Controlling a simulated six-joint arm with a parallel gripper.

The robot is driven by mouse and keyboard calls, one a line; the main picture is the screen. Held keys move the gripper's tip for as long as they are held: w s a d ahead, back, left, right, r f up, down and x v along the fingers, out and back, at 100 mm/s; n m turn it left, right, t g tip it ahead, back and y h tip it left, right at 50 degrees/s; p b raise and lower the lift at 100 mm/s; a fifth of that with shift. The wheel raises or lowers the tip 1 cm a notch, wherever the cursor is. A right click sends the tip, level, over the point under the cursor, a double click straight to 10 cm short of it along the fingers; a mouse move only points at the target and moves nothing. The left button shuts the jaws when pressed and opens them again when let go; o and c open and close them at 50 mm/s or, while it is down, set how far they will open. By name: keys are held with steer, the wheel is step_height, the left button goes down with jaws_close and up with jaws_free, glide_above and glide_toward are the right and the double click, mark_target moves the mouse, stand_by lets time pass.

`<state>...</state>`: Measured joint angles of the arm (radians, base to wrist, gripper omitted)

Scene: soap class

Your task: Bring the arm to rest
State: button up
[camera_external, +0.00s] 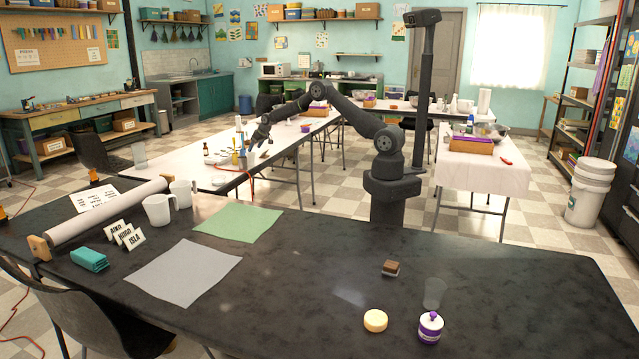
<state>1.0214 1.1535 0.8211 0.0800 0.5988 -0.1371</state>
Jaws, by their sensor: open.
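My dark grey arm rises at the middle of the picture, bends at a high elbow and reaches left over the white-covered far table (285,143). My gripper (254,146) hangs at the end, pointing down, open, above or beside that table. It is small in the picture, and I cannot tell how close it is to the bottles (241,158) near it. I see nothing held in it.
The dark near table (330,290) bears a green sheet (238,222), a grey sheet (184,273), white jugs (158,210), name cards (126,235), a yellow round soap (375,320), a purple-lidded jar (430,327), a clear cup (434,292) and a brown block (390,268). Its middle is clear.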

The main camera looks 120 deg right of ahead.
steer(key=s+r, duration=0.5)
steer(key=s, duration=0.4)
steer(key=w+a+n+t+y, duration=0.2)
steer(key=w+a+n, duration=0.5)
steer(key=w+a, duration=2.3)
steer(key=shift+w+a+y, duration=0.25)
steer(key=shift+w+y, duration=0.35)
steer(key=shift+w, duration=1.55)
steer(key=shift+o, duration=0.4)
steer(key=shift+r, duration=0.1)
